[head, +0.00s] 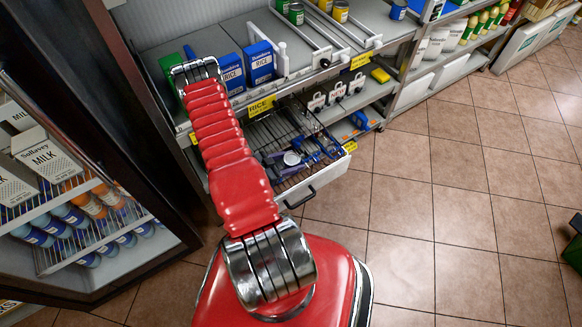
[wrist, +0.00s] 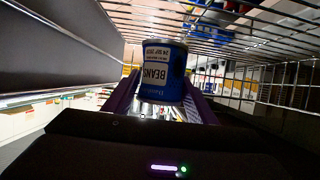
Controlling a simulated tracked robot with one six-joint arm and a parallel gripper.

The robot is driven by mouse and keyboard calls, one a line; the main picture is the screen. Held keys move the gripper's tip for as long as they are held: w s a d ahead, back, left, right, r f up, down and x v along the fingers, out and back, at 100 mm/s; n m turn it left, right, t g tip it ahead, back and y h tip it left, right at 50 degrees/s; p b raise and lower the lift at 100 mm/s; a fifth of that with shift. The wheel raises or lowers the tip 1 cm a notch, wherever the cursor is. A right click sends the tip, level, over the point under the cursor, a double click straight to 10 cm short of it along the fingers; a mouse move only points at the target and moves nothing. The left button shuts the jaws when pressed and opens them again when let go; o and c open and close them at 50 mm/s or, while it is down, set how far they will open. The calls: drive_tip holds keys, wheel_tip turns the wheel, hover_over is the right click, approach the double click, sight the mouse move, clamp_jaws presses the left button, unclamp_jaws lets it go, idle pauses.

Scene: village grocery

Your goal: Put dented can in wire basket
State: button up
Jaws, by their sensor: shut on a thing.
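I cannot make out a dent from this side. In the head view the can's pale round end (head: 291,158) shows at my gripper (head: 298,157), over the pulled-out wire basket (head: 262,136). Wire bars (wrist: 245,88) run close beside and behind the can in the wrist view. I cannot tell whether the can touches the basket floor.
A grey panel (wrist: 60,45) stands at the left of the wrist view. Blue rice boxes (head: 261,63) stand on the shelf above the basket. A milk fridge (head: 75,200) is at the left.

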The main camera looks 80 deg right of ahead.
drive_tip(key=shift+f, duration=0.1)
drive_tip(key=shift+f, duration=2)
drive_tip(key=o, duration=1.2)
drive_tip(key=shift+o, duration=0.2)
drive_tip(key=shift+v, duration=3.75)
